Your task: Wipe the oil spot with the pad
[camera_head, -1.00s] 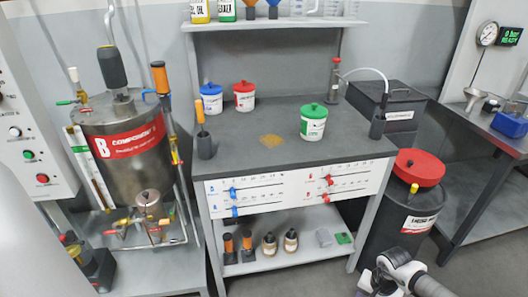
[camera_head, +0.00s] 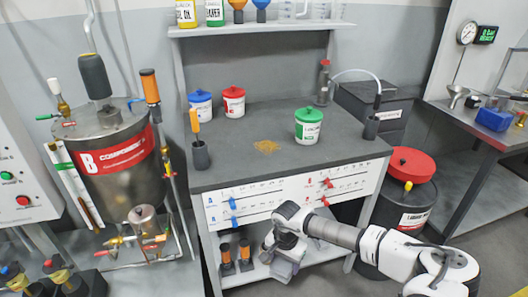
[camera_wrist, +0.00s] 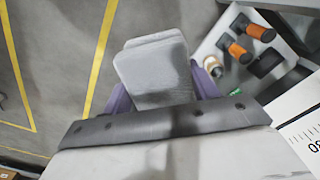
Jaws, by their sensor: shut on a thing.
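The oil spot (camera_head: 267,147) is a yellow-brown patch on the dark top of the workbench (camera_head: 235,168), seen in the head view. My gripper (camera_head: 283,268) is below the bench top, in front of the lower shelf. It is shut on the grey pad (camera_wrist: 154,72), which shows between the purple fingers in the wrist view. In the head view the pad is mostly hidden by my gripper. The pad is apart from the spot, lower and nearer.
A white tub with a green lid (camera_head: 308,126) stands right of the spot. Blue-lidded (camera_head: 200,106) and red-lidded (camera_head: 233,101) tubs stand behind it to the left. A dark holder with an orange-handled tool (camera_head: 201,154) is at the left front edge. A red-lidded drum (camera_head: 408,170) stands right.

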